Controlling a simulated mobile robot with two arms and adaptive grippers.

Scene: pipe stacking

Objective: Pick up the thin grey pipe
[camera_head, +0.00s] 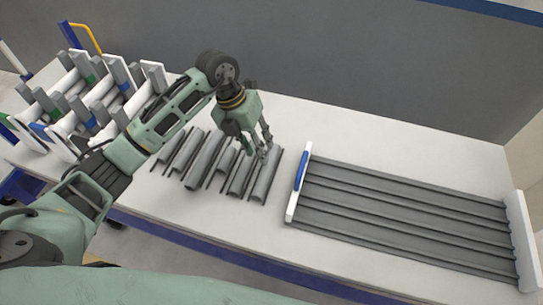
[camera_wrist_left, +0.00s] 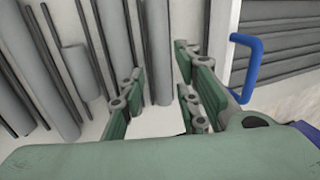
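Several grey pipes of different thickness lie side by side on the white table, among them thin dark-grey pipes (camera_head: 253,184). In the left wrist view, a thin grey pipe (camera_wrist_left: 133,38) lies just left of a thick grey pipe (camera_wrist_left: 157,45). My left gripper (camera_head: 265,152) is over the right end of the row, pointing down. In the left wrist view its fingers (camera_wrist_left: 155,85) are apart, with the thick pipe showing between them and the thin one close to the left finger. I cannot tell whether they touch. My right gripper is not in view.
A grey ribbed tray (camera_head: 295,207) with white ends and a blue handle (camera_wrist_left: 247,65) stands right of the pipes. A rack (camera_head: 95,115) of white holders and grey pieces stands at the left. Bare table lies behind the tray.

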